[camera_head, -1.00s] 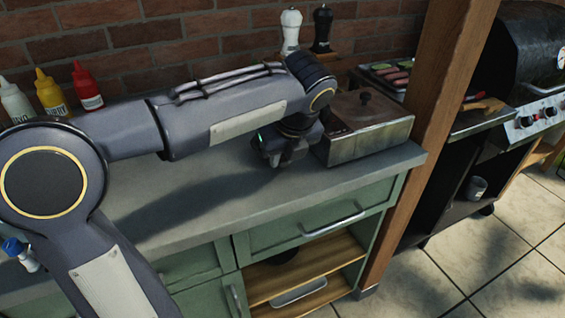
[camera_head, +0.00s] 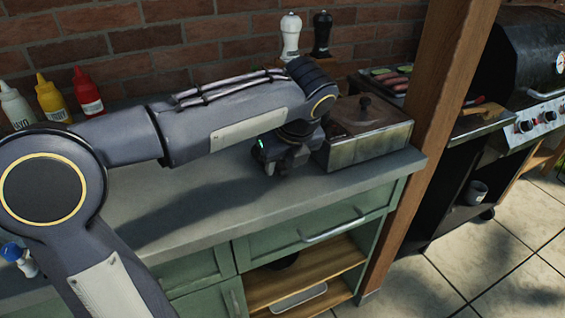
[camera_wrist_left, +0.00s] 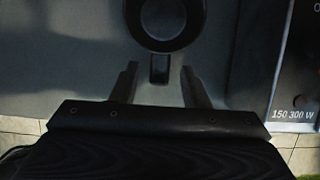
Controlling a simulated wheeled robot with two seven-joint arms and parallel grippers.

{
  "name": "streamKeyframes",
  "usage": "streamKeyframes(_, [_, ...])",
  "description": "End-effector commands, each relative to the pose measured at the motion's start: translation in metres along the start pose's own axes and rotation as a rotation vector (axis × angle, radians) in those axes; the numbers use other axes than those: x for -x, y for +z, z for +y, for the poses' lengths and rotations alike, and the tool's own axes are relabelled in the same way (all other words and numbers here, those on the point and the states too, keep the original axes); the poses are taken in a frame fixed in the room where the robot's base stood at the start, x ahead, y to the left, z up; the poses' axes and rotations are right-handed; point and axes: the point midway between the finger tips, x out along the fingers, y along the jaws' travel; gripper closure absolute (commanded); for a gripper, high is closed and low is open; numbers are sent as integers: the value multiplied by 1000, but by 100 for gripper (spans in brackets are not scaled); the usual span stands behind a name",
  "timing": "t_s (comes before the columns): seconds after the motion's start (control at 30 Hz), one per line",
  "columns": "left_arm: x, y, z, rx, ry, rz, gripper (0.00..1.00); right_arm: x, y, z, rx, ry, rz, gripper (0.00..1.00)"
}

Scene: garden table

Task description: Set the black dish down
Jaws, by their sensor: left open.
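The black dish (camera_wrist_left: 166,22) shows at the top of the left wrist view, round with a short handle (camera_wrist_left: 159,68) pointing toward my gripper. It appears to lie on the grey counter (camera_head: 190,205). My left gripper (camera_wrist_left: 159,75) is open, its two fingers on either side of the handle with gaps visible. In the head view my left gripper (camera_head: 272,166) is low over the counter, left of the metal warmer box (camera_head: 350,152); the dish cannot be made out there. My right gripper is out of view.
A white pepper mill (camera_head: 290,35) and a black one (camera_head: 321,33) stand behind the warmer. Sauce bottles (camera_head: 52,98) stand at the back left. A wooden post (camera_head: 430,120) rises at the counter's right end, with a grill (camera_head: 530,60) beyond. The counter front is clear.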

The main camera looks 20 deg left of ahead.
Motion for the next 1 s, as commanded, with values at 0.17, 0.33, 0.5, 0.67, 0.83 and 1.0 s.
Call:
streamKeyframes(0.17, [40,2,-1,-1,-5,-2,59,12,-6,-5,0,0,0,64])
streamKeyframes(0.33, [76,1,-1,-2,-5,-1,59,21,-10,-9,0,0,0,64])
streamKeyframes(0.5, [101,1,-1,-1,-3,-1,59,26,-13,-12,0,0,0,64])
streamKeyframes(0.67, [111,0,0,0,-2,0,59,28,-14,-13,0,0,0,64])
streamKeyframes(0.83, [112,0,0,0,0,0,59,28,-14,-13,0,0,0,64])
streamKeyframes(1.0, [111,0,0,0,-1,0,59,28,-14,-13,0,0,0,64])
